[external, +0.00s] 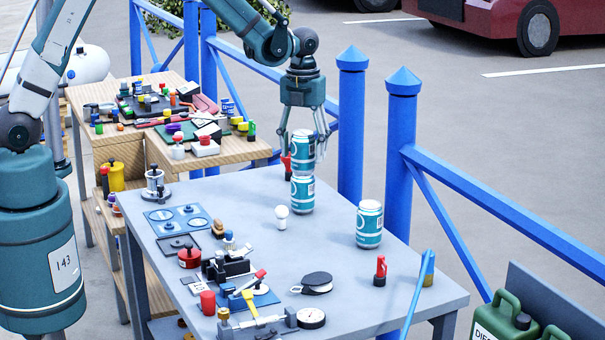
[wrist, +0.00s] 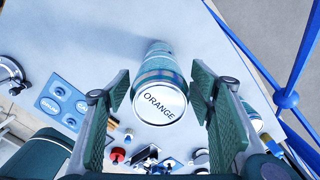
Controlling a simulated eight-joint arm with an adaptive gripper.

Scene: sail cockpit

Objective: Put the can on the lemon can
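Two teal and silver cans stand stacked on the grey table. The upper can (external: 302,145) has "ORANGE" on its lid; it also shows in the wrist view (wrist: 160,103). The lower can (external: 302,197) stands upright beneath it, and the upper one appears to rest on it. A third similar can (external: 369,224) stands alone to the right, partly visible in the wrist view (wrist: 251,116). No lemon label is readable. My gripper (external: 304,152) points down around the upper can. Its fingers (wrist: 160,118) are open, with gaps on both sides of the can.
Tools and a red pot (external: 190,257) crowd the left front. Blue railing posts (external: 351,125) rise behind the table.

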